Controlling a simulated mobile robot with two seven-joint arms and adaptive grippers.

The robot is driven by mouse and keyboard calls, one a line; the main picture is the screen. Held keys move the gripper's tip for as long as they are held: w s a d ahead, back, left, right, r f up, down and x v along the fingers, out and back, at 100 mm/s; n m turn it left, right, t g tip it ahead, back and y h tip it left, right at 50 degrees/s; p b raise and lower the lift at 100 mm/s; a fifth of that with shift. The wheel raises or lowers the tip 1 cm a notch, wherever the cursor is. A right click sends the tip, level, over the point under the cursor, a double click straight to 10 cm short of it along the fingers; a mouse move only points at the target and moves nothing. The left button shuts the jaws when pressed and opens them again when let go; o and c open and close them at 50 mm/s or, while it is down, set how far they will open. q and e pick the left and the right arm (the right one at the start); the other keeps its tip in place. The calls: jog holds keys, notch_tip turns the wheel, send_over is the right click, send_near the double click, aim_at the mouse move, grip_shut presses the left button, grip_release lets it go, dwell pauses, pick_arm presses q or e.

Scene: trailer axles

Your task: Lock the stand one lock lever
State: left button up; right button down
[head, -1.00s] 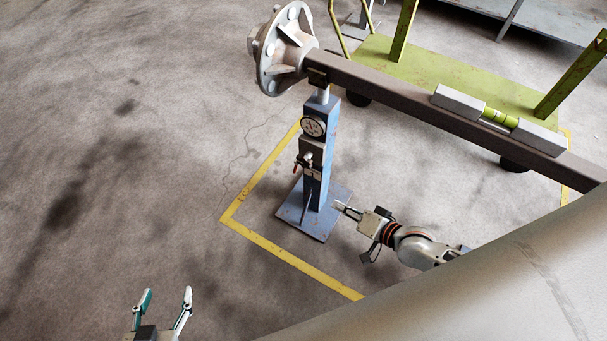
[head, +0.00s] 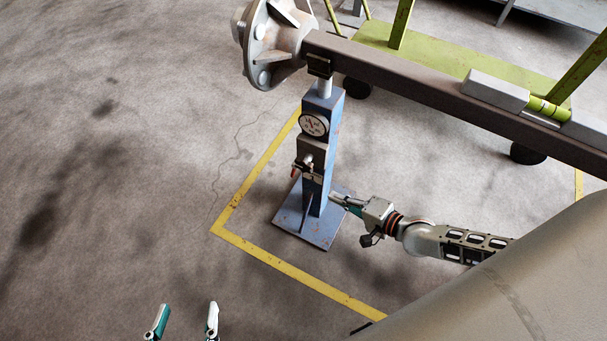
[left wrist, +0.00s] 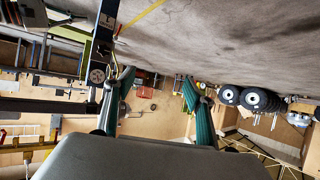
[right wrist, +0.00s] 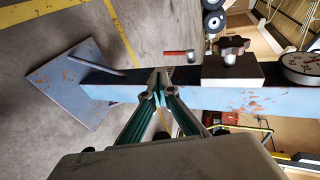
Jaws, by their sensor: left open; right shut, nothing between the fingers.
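The blue stand (head: 317,170) stands upright on its square base plate (head: 290,222), under the axle beam. A small red-tipped lever (head: 296,170) sticks out of its grey block; it also shows in the right wrist view (right wrist: 178,54), beside a dark star knob (right wrist: 235,46). Whether the lever is locked cannot be told. My right gripper (head: 335,199) is shut and empty, low beside the post; its closed tips (right wrist: 157,90) show in front of the post in the right wrist view, away from the lever. My left gripper (head: 184,318) is open and empty over bare floor.
The grey axle beam (head: 400,77) with its hub (head: 270,45) lies across the stand's top. A green frame (head: 440,70) stands behind. Yellow tape (head: 290,271) marks the floor; the floor at left is clear.

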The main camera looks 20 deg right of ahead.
jog(key=b, duration=0.3)
send_near(293, 176)
notch_tip(293, 176, down, 4)
jog(key=w, duration=0.2)
pick_arm(q)
jog(key=d, duration=0.1)
jog(key=d+n, duration=0.2)
jog(key=shift+w+r+t+h, duration=0.15)
jog(key=shift+r+t+h, duration=0.15)
jog(key=shift+r+h, duration=0.1)
pick_arm(e)
jog(key=w, duration=0.1)
jog(key=w+a+r, duration=0.1)
jog(key=w+a, duration=0.1)
jog(key=shift+w+a+r, duration=0.1)
jog(key=shift+w+r, duration=0.05)
jog(key=shift+r, duration=0.1)
pick_arm(q)
jog(key=shift+f, duration=0.1)
jog(key=shift+d+f, duration=0.1)
pick_arm(e)
jog(key=shift+a, duration=0.1)
pick_arm(q)
jog(key=shift+w+d, duration=0.5)
jog(key=shift+w, duration=0.05)
pick_arm(e)
jog(key=shift+f, duration=0.1)
